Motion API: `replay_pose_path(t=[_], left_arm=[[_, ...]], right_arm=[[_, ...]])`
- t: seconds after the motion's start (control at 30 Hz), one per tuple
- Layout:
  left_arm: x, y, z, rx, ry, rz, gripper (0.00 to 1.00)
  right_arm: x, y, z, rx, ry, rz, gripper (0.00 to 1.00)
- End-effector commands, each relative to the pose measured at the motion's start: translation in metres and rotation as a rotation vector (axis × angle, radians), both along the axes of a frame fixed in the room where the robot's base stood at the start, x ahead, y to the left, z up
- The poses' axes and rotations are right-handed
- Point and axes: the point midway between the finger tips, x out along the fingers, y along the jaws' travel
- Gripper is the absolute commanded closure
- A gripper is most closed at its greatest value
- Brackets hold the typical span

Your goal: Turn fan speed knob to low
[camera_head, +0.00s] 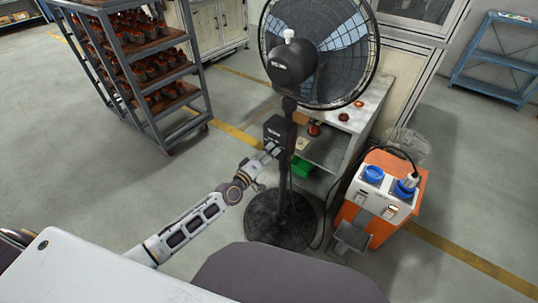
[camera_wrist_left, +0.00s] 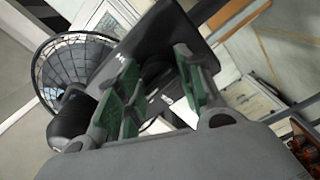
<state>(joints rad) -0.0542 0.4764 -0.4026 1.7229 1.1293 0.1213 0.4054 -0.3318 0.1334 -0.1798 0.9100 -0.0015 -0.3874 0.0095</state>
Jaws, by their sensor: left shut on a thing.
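A black standing fan (camera_head: 292,62) stands on a round dark base, with its control box (camera_head: 282,132) partway up the pole. My left gripper (camera_head: 272,150) reaches in from the left and is at the face of this box. In the left wrist view, the green-padded fingers of the left gripper (camera_wrist_left: 160,78) are on either side of a dark round knob (camera_wrist_left: 157,70) on the control box (camera_wrist_left: 150,38) and are shut on it. The knob's pointer and speed marks cannot be made out. The knob is hidden in the head view. My right gripper is not in view.
An orange and white machine (camera_head: 376,200) with blue sockets stands right of the fan. A workbench (camera_head: 372,108) is behind it. A grey rack (camera_head: 163,122) of copper-coloured parts stands back left. A dark cable runs along the floor by the fan base. The floor at left is clear.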

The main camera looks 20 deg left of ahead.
Motion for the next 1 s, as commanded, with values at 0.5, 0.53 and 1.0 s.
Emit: replay_pose_path(t=[0.5,0.53,1.0], left_arm=[[0.0,0.0,0.001,-0.25,0.088,0.001,0.87],[0.0,0.0,0.001,-0.255,0.09,0.001,0.87],[0.001,0.001,0.002,-0.263,0.092,0.002,0.58]], right_arm=[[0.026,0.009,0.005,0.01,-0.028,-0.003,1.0],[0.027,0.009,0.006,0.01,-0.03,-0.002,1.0],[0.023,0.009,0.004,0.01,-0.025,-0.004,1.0]])
